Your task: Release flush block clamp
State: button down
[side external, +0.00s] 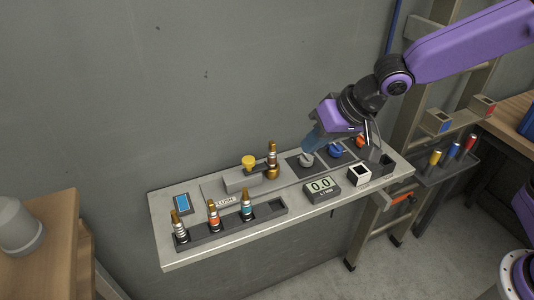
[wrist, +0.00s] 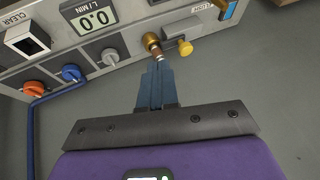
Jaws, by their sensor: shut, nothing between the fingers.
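The flush block (side external: 240,184) is a low grey block on the sloping panel, with a FLUSH label by it. My gripper (side external: 307,149) is shut and empty, to the right of the fitting and close to the grey dial (side external: 306,160). In the wrist view my blue fingers (wrist: 157,66) are together, apart from the knob.
Blue (side external: 336,150) and orange (side external: 361,142) dials sit right of the grey one. A rack (side external: 230,223) at front left holds several banded fittings. A blue screen (side external: 182,203) is far left.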

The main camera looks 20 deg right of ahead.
aim_at(247, 163)
jog(key=w+a, duration=0.1)
jog(key=w+m, duration=0.1)
jog(key=w+a+m, duration=0.1)
jog(key=shift+w+a+t+y, duration=0.3)
jog(key=shift+w+t, duration=0.1)
jog(key=shift+f, duration=0.1)
jog(key=shift+x, duration=4.95)
jog(key=shift+a, duration=1.8)
jog(key=v, duration=1)
